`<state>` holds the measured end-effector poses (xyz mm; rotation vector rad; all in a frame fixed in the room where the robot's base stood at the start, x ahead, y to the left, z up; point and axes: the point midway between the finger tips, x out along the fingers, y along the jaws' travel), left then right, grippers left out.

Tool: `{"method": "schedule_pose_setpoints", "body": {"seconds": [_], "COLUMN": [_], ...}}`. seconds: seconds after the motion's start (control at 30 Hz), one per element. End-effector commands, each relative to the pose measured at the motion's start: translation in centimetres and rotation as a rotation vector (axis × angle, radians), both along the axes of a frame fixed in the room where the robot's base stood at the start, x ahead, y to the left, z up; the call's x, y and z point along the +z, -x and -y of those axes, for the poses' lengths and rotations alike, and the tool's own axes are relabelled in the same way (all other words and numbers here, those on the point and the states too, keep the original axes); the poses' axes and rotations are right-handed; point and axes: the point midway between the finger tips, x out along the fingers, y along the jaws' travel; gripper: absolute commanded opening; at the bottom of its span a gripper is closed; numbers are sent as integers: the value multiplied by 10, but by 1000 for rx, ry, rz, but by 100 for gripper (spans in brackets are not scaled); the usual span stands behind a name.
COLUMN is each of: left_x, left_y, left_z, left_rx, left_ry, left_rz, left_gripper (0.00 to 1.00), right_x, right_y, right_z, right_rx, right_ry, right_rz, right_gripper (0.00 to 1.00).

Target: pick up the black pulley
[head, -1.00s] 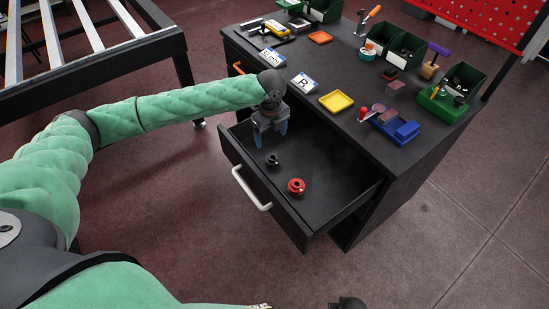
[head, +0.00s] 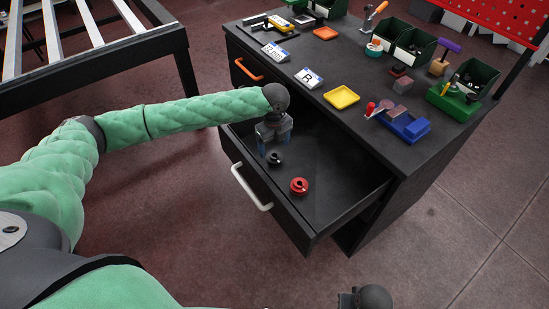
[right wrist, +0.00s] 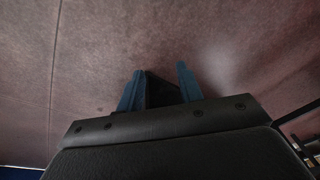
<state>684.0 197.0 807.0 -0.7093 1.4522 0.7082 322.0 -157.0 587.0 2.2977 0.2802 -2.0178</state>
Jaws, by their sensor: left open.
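The black pulley (head: 275,159) lies on the floor of the open drawer (head: 335,185), near its left end. A red pulley (head: 299,186) lies nearer the drawer front, to its right. My left gripper (head: 275,147) is open, fingers pointing down into the drawer, just above or behind the black pulley in the head view. Whether the fingers touch the pulley cannot be told. My right gripper (right wrist: 160,88) shows in the right wrist view with its blue fingers apart, facing the bare floor.
The drawer's front wall with its white handle (head: 251,187) stands close to the left gripper. The tabletop above holds a yellow tray (head: 341,97), a blue holder (head: 405,126) and several bins. The drawer's right part is empty.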

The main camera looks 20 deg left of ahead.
Motion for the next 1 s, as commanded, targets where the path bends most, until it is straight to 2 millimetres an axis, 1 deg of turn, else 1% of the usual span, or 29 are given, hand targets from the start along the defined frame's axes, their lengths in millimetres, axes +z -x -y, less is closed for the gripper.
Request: {"method": "schedule_pose_setpoints", "body": {"seconds": [0.13,0.4,0.5,0.67,0.9,0.97,1.0], "left_x": [-7,-30,-43,-52,-53,-53,-53], "left_y": [-1,-2,-2,-2,-2,-2,-2], "left_z": [0,1,0,1,1,1,1], "left_rx": [1,1,0,-1,-1,-1,-1], "left_ry": [-1,-1,-2,-1,-1,-1,-1], "left_rz": [-1,-1,-1,-1,1,1,1], "left_gripper": [78,78,78,78,78,68,60], "right_x": [-13,-59,-72,-83,-85,-85,-85], "right_y": [-1,2,3,4,4,4,5], "right_z": [0,3,4,5,5,5,5], "right_rx": [0,0,-1,-1,-1,-1,-1], "right_ry": [2,9,11,13,13,13,13], "right_rz": [-2,-6,-6,-6,-5,-5,-5], "right_gripper": [36,36,36,36,36,36,36]}}
